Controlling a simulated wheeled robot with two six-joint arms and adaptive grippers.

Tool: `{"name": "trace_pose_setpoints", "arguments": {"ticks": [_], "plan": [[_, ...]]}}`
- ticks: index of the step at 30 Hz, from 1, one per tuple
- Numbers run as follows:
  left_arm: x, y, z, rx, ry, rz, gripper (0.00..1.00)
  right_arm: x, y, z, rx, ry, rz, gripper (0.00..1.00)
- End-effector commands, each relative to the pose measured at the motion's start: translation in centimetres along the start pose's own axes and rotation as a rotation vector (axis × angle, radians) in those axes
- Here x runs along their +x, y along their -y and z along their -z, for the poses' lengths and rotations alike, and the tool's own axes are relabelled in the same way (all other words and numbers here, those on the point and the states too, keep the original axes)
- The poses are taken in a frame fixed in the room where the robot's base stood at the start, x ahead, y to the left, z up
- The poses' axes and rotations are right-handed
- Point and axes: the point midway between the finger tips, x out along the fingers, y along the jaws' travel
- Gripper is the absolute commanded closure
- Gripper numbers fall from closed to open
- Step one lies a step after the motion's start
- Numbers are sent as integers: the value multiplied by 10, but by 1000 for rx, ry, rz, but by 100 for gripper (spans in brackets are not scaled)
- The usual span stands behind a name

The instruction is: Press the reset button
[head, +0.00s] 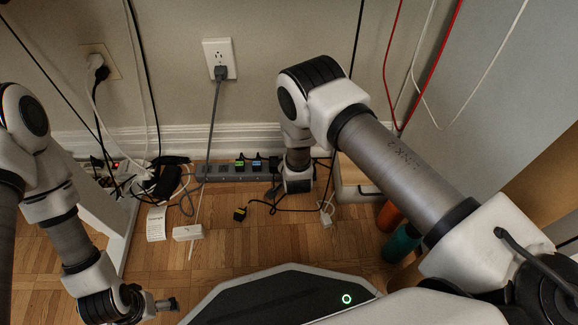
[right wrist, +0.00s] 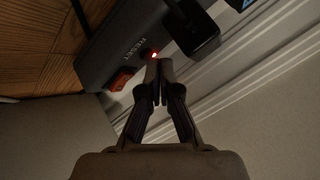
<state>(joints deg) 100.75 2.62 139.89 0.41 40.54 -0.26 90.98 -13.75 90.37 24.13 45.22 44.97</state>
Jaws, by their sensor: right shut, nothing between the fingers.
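In the right wrist view, a dark power strip (right wrist: 112,40) carries the printed word RESET, an orange-red rocker switch (right wrist: 124,78) and a small glowing red light (right wrist: 154,55). My right gripper (right wrist: 158,64) is shut and empty, its tips just beside the red light. I cannot tell whether the tips touch the strip; no separate reset button can be made out. In the head view the grey strip (head: 229,173) lies along the wall base, with my right wrist over its right end, hiding the fingertips. My left gripper (head: 166,304) is low at the left, away from the strip; its jaw state is unclear.
Black plugs (right wrist: 193,36) sit in the strip close to the fingers. Loose cables and a white adapter (head: 188,232) lie on the wooden floor. A white desk leg (head: 116,222) stands at left. Orange (head: 389,216) and teal (head: 401,243) bottles stand at right.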

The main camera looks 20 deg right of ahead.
Motion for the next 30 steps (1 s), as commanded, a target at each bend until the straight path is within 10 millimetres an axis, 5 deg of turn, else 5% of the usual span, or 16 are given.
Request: {"name": "trace_pose_setpoints", "arguments": {"ticks": [22, 30], "plan": [[2, 0, 0, 0, 0, 0, 0, 4, -3, -3, 0, 0, 0, 100], [-13, 0, 0, 0, 0, 0, 0, -7, 4, 4, 0, 0, 0, 100]]}}
